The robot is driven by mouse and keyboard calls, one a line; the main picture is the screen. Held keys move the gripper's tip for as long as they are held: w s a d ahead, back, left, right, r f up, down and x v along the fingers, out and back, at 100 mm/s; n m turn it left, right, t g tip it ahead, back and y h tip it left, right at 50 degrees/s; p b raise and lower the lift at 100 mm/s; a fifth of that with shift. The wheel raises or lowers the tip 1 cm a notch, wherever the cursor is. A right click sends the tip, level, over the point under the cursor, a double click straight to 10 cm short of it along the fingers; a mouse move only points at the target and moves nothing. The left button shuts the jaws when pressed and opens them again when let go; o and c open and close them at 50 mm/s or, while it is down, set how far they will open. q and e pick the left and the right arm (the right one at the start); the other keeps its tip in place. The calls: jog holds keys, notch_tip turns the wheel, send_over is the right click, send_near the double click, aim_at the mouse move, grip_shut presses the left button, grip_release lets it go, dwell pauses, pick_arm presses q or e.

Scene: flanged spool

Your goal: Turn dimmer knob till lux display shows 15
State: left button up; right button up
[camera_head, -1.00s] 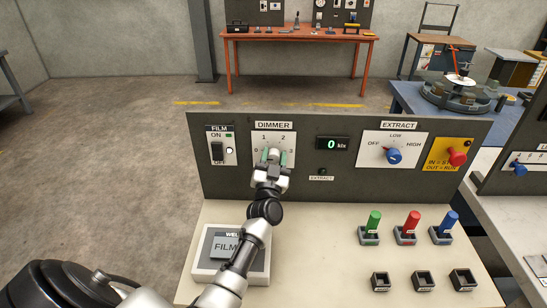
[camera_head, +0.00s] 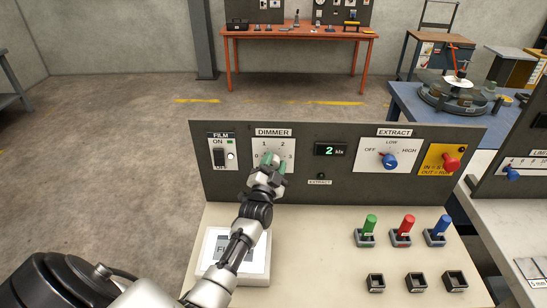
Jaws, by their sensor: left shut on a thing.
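The dimmer panel (camera_head: 291,146) is a white plate with a numbered scale on the dark upright board. My left gripper (camera_head: 275,164) is shut on the dimmer knob (camera_head: 277,157), its green-tipped fingers on either side. The gripper hides most of the knob, so its pointer cannot be read. The lux display (camera_head: 331,150), right of the dimmer, shows a green 2 with klx beside it. My right gripper is not in view.
A film switch (camera_head: 219,157) with lit lamps is left of the dimmer. An extract dial (camera_head: 389,160) and a red button (camera_head: 452,164) are to the right. A white viewing box (camera_head: 208,265) lies below, partly behind my arm. Coloured handles (camera_head: 401,228) stand on the bench.

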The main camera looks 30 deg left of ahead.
pick_arm(q)
jog(key=m+p, duration=0.1)
jog(key=m, duration=0.1)
jog(key=m+h+p, duration=0.1)
jog(key=m, duration=0.1)
jog(key=shift+m+g+h, duration=0.3)
jog(key=shift+g, duration=0.1)
jog(key=shift+f+m+g+h+p, duration=0.1)
jog(key=shift+m+g+h+p, duration=0.4)
jog(key=shift+m, duration=1.1)
jog(key=shift+d, duration=0.1)
jog(key=o, duration=0.9)
jog(key=shift+o, duration=0.2)
